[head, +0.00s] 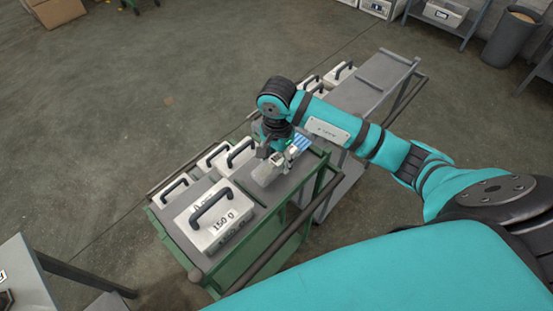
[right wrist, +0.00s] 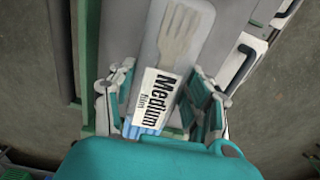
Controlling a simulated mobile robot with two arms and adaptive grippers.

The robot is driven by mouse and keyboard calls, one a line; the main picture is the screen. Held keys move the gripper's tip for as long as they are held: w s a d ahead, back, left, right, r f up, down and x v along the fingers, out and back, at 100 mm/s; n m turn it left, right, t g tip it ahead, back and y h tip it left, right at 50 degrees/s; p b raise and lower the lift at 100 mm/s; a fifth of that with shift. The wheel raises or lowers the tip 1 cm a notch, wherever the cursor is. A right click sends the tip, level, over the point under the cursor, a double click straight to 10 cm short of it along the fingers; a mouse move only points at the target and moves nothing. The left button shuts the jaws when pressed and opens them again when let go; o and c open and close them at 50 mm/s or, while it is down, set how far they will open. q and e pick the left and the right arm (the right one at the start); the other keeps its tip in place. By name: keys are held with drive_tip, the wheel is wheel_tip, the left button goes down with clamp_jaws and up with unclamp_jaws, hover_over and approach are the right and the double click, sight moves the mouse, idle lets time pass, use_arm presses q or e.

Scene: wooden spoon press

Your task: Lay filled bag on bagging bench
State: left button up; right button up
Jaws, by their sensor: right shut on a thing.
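My right gripper (head: 277,157) is shut on a clear bag (head: 266,174), over the grey top of a green-framed cart (head: 290,186). In the right wrist view the bag (right wrist: 184,48) lies between the two fingers, with a pale wooden fork-like utensil showing inside. It bears a white label reading "Medium film" (right wrist: 157,97) and has blue stripes at its near end. I cannot tell whether the bag touches the cart top. No surface is marked as the bagging bench. My left gripper is not in view.
White handled boxes, one marked "150 g" (head: 215,217), stand on the cart's left part. A grey bench (head: 373,92) with more handled boxes adjoins behind. Another grey surface (head: 24,275) is at lower left. A dark bin (head: 510,38) stands far right. The floor at left is clear.

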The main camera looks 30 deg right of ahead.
drive_tip(key=shift+f, duration=0.8)
drive_tip(key=o, duration=1)
drive_tip(key=shift+r, duration=0.15)
